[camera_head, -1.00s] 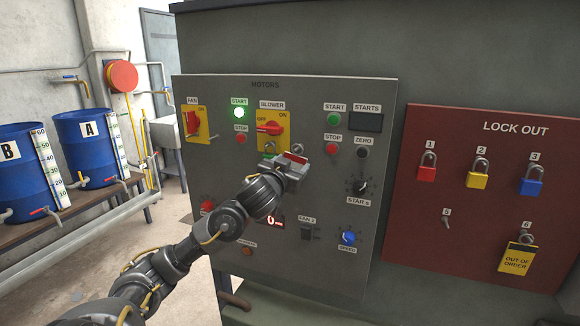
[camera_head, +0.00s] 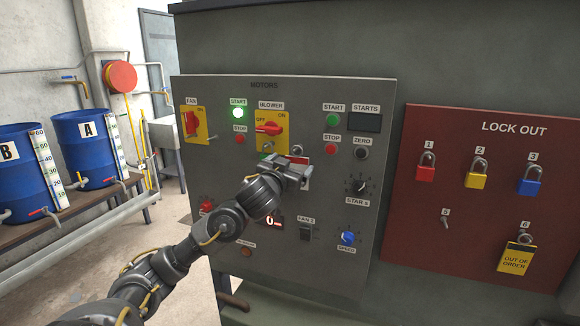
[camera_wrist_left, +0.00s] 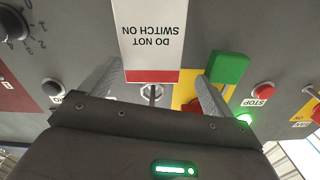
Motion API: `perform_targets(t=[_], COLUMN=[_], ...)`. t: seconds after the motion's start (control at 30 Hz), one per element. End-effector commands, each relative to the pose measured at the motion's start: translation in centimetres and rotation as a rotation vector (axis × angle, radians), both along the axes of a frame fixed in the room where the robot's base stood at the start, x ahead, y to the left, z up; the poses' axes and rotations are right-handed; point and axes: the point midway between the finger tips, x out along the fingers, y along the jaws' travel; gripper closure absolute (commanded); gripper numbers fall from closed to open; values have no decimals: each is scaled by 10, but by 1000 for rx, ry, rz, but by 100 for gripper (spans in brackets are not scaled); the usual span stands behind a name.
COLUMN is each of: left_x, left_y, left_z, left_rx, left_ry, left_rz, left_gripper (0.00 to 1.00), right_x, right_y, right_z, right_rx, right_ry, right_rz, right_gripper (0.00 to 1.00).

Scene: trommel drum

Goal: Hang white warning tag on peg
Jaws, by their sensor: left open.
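The white warning tag (camera_wrist_left: 162,40) with a red band reads DO NOT SWITCH ON, upside down in the left wrist view. A metal peg with a round base (camera_wrist_left: 152,92) sits at the tag's red-band end. The tag looks hung there, but the exact contact is too small to tell. My right gripper is not in view.
A green block-like part (camera_wrist_left: 229,68) is close to one finger. Buttons and knobs cover the grey panel (camera_head: 380,100). The red lockout board (camera_head: 480,200) with padlocks is on the right.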

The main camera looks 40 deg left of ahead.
Motion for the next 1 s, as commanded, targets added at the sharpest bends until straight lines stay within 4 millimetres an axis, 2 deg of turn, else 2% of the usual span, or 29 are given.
perform_targets(t=[0.17,0.27,0.5,0.7,1.0], left_x=[-7,-21,-67,-93,-102], left_y=[-3,-8,-24,-33,-35], left_z=[-1,-1,-1,-1,0], left_rx=[1,2,2,0,0], left_ry=[1,0,0,-1,1], left_rz=[-2,-2,-2,-1,0], left_gripper=[12,12,12,12,12], right_x=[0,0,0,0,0], right_y=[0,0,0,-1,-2], right_z=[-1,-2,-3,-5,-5], right_rx=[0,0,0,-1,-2], right_ry=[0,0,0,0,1], right_rz=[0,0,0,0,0], right_gripper=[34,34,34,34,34])
